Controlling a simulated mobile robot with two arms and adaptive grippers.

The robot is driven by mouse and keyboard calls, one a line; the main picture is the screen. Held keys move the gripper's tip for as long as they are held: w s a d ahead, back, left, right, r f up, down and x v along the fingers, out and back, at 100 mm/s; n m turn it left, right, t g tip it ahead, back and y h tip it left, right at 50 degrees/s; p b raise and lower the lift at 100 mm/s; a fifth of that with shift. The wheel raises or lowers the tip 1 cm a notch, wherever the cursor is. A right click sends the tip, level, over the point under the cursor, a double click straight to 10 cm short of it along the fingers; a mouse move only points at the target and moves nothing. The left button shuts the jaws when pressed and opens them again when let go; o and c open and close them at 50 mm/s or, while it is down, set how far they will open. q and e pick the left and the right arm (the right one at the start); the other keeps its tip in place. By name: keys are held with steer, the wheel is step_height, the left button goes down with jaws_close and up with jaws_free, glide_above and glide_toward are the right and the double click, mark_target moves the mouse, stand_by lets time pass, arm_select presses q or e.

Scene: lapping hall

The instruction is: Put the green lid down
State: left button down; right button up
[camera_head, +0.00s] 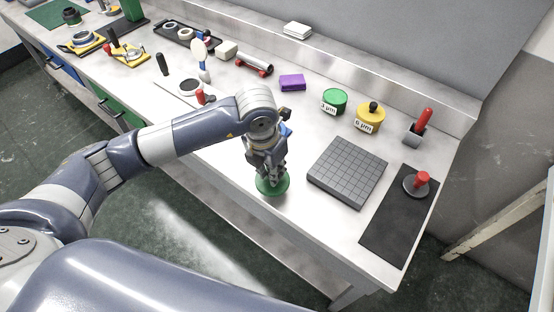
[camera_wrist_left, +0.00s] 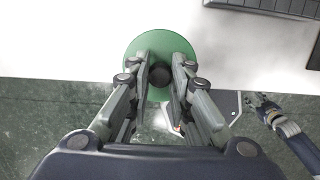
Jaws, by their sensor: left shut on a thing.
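The green lid (camera_head: 279,190) is a round disc at the front edge of the bench, left of the grey grooved plate. My left gripper (camera_head: 270,178) is right above it. In the left wrist view the green lid (camera_wrist_left: 136,54) lies under the fingers, with a dark round knob (camera_wrist_left: 160,75) at its middle. The left gripper (camera_wrist_left: 160,77) is shut on that knob. The lid overlaps the bench's front edge in this view; whether it touches the top I cannot tell.
The grey grooved plate (camera_head: 347,172) lies right of the lid. A black mat (camera_head: 388,232) with a red-knobbed tool (camera_head: 418,183) is at the right end. A yellow tin (camera_head: 370,119) and purple block (camera_head: 292,83) stand behind. Bare bench (camera_head: 300,140) lies between.

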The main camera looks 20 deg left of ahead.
arm_select(q)
steer(key=w+p, duration=0.1)
steer(key=w, duration=0.3)
steer(key=shift+w+f, duration=0.15)
steer(key=shift+w, duration=0.1)
step_height(320, 180, down, 3)
steer(key=shift+w+f+p, duration=0.1)
steer(key=shift+w+p, duration=0.05)
steer(key=shift+p, duration=0.5)
steer(key=shift+f, duration=0.2)
steer(key=shift+f, duration=0.1)
steer(key=shift+f, duration=0.15)
steer(key=c, duration=1.4)
jaws_free()
steer(key=shift+c, duration=0.2)
